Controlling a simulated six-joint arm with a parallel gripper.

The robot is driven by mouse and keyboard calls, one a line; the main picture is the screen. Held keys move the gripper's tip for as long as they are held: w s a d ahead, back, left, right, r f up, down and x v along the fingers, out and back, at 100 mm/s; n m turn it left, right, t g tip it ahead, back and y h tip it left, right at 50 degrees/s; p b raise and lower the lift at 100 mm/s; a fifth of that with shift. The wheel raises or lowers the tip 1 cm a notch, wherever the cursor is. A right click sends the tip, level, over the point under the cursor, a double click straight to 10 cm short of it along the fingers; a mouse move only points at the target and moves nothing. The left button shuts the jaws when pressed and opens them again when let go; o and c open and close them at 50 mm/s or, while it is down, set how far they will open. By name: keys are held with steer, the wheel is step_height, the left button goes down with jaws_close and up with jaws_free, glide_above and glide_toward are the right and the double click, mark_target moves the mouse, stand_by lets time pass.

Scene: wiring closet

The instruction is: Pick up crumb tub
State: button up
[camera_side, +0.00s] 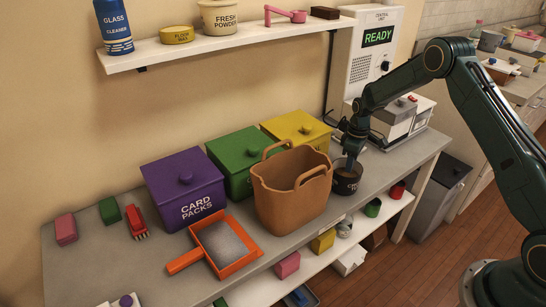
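A small dark round tub (346,183) with partly hidden pale lettering stands on the grey counter, just right of the tan basket. It looks like the crumb tub, though its label is too small and covered to read fully. My gripper (351,161) points down at the tub's top, with its fingertips at or inside the rim. I cannot tell whether the fingers are closed on the tub wall. The tub appears upright and on the counter.
The tan basket (290,195) stands close left of the tub. The white Central Unit (362,60) and a grey-white appliance (395,122) stand behind. Purple (184,185), green (238,158) and yellow (297,128) boxes line the wall. An orange dustpan (238,262) lies front left.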

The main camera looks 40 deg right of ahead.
steer(key=shift+a+f, duration=0.15)
steer(key=shift+f, duration=1.35)
steer(key=shift+c, duration=0.5)
jaws_close()
